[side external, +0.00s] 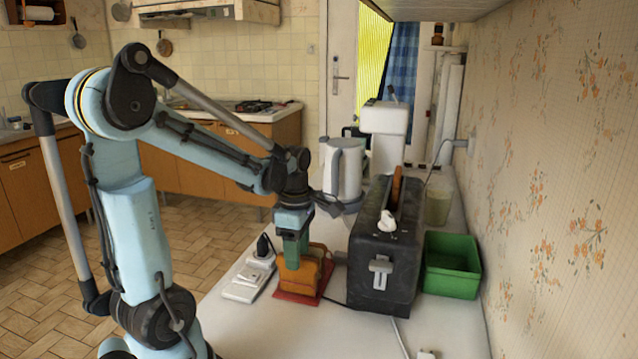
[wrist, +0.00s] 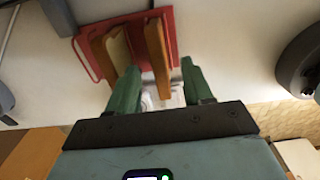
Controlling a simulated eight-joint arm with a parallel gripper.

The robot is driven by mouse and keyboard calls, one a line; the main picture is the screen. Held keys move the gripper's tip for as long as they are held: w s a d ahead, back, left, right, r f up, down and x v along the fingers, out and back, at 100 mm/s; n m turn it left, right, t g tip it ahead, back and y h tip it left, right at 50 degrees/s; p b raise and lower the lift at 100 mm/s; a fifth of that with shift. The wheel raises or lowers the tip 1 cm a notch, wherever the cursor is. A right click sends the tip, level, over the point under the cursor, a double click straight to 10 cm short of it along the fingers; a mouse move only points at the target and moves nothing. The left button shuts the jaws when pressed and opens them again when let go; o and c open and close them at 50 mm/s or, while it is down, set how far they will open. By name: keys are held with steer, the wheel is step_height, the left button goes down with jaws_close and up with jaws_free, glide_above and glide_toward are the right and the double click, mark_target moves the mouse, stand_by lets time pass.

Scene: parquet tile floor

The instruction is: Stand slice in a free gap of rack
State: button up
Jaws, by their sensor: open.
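The red rack (side external: 283,296) sits on the counter left of the black toaster; its red frame also shows in the wrist view (wrist: 85,62). Brown toast slices (side external: 288,282) stand in it. In the wrist view, one slice (wrist: 156,55) stands between my fingertips in the picture, and one or two more (wrist: 103,55) stand to its left, leaning slightly. My gripper (side external: 293,262), with green fingers (wrist: 160,68), points down at the rack, open, fingers apart. Whether a finger touches a slice cannot be told. Another brown slice (side external: 397,184) sticks up from the toaster's slot.
The black toaster (side external: 382,265) stands close right of the rack. A green bin (side external: 452,265) is right of it against the wall. A white kettle (side external: 344,170) stands behind. A white power strip with a plug (side external: 247,279) lies left of the rack. The front counter is mostly clear.

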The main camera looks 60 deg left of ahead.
step_height(320, 180, up, 12)
stand_by(0.8)
steer(key=w+d+f+m+t, duration=0.1)
steer(key=d+f+m+t, duration=0.2)
steer(key=d+m, duration=0.5)
steer(key=w+d+f+m+t, duration=0.1)
steer(key=d+f+m+t, duration=0.3)
steer(key=m, duration=1.5)
steer(key=d, duration=0.4)
steer(key=shift+d, duration=0.1)
